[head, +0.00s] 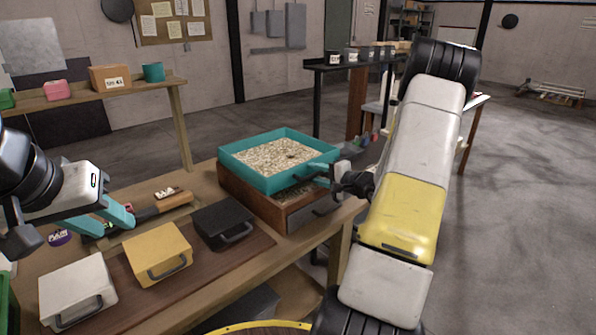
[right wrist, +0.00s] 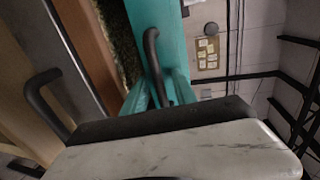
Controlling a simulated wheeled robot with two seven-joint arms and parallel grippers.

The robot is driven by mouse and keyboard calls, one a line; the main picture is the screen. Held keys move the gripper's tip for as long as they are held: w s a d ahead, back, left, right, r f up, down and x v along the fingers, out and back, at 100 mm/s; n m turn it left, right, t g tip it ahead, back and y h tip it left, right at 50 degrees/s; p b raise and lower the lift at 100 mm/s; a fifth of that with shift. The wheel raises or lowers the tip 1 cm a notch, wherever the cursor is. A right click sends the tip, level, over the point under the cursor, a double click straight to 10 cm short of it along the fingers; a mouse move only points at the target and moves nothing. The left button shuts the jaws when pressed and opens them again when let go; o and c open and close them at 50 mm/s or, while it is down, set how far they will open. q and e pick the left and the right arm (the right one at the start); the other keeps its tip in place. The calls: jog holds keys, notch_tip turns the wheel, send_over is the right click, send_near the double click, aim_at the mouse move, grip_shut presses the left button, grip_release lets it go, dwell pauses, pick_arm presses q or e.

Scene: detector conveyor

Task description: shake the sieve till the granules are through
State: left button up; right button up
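The sieve is a square teal tray (head: 262,178), filled with pale granules (head: 276,157) with a small dark patch among them. It sits over a brown wooden box (head: 258,208), and granules also show inside the box below its right side. My right gripper (head: 322,173) is at the sieve's right side. In the right wrist view its teal fingers (right wrist: 160,92) are closed around the sieve's black handle (right wrist: 152,50). My left gripper (head: 112,222) is empty, with its fingers apart, over the left of the bench.
A wooden-handled tool (head: 165,204) lies near my left gripper. A shelf (head: 130,92) with small boxes stands behind.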

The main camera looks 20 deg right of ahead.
grip_shut()
dwell(1.4)
